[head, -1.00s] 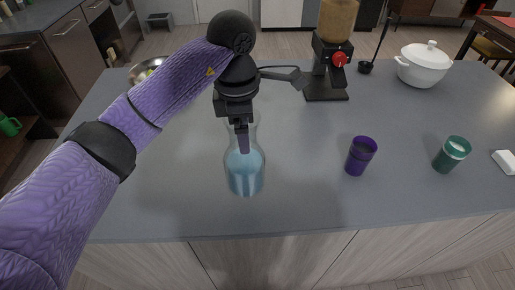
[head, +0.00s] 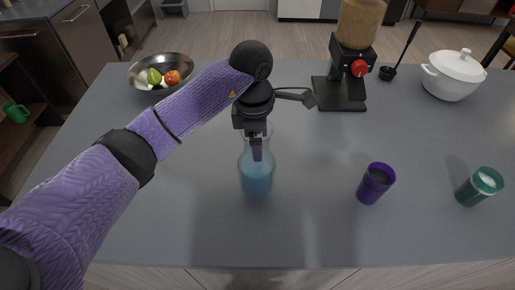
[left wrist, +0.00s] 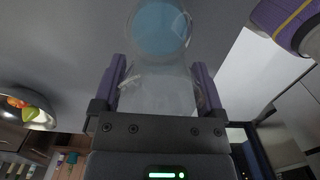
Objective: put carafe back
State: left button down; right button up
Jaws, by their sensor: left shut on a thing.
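The clear glass carafe (head: 256,178) with blue liquid stands upright at the front middle of the grey counter in the head view. My left gripper (head: 256,150) is shut on its neck from above. In the left wrist view the carafe (left wrist: 162,40) lies between the two fingers of my left gripper (left wrist: 160,85), with the blue liquid at the top of the picture. Whether the carafe's base touches the counter is hard to tell. My right gripper is not in view.
A purple cup (head: 375,183) and a green cup (head: 479,187) stand to the right. A dispenser (head: 345,85), a ladle (head: 396,62) and a white pot (head: 452,76) are behind. A fruit bowl (head: 160,70) is at the back left. The counter (head: 200,210) around the carafe is clear.

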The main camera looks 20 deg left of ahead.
pick_arm(q)
jog(key=shift+f, duration=1.6)
grip_release()
jog(key=r, duration=1.2)
jog(key=shift+s+a+r+p, duration=0.15)
jog(key=shift+a+r+p, duration=0.05)
jog(key=shift+a+p, duration=0.15)
jog(key=shift+f, duration=0.1)
